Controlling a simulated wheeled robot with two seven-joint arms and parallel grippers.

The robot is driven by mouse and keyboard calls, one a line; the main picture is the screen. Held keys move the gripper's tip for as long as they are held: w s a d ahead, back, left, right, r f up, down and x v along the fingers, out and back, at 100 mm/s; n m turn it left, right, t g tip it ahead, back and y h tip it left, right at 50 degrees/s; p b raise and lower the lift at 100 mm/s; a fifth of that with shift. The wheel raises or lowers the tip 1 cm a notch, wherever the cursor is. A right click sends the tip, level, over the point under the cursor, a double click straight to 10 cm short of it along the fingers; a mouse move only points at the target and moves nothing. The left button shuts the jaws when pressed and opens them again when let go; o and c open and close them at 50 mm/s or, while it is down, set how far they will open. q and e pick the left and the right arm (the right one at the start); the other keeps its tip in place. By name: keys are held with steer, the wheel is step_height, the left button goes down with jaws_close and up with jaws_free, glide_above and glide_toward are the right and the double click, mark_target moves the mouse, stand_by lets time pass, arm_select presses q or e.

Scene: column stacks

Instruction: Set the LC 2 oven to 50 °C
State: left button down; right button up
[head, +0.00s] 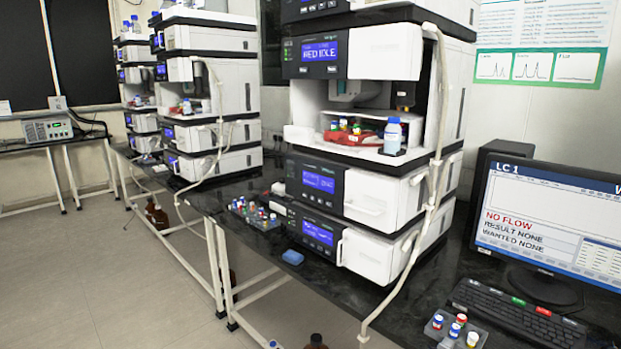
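Three column stacks stand along the benches: a near stack (382,190), a middle stack (210,100) and a far stack (137,80). Each is built of white modules with dark fronts and blue displays. No readable label marks LC 2 or its oven, so I cannot tell which stack or module it is. Neither gripper is in view.
A keyboard (515,315) and a small vial rack (455,333) lie on the dark bench at right. Bottles stand under the benches. The floor (110,265) at left is clear.

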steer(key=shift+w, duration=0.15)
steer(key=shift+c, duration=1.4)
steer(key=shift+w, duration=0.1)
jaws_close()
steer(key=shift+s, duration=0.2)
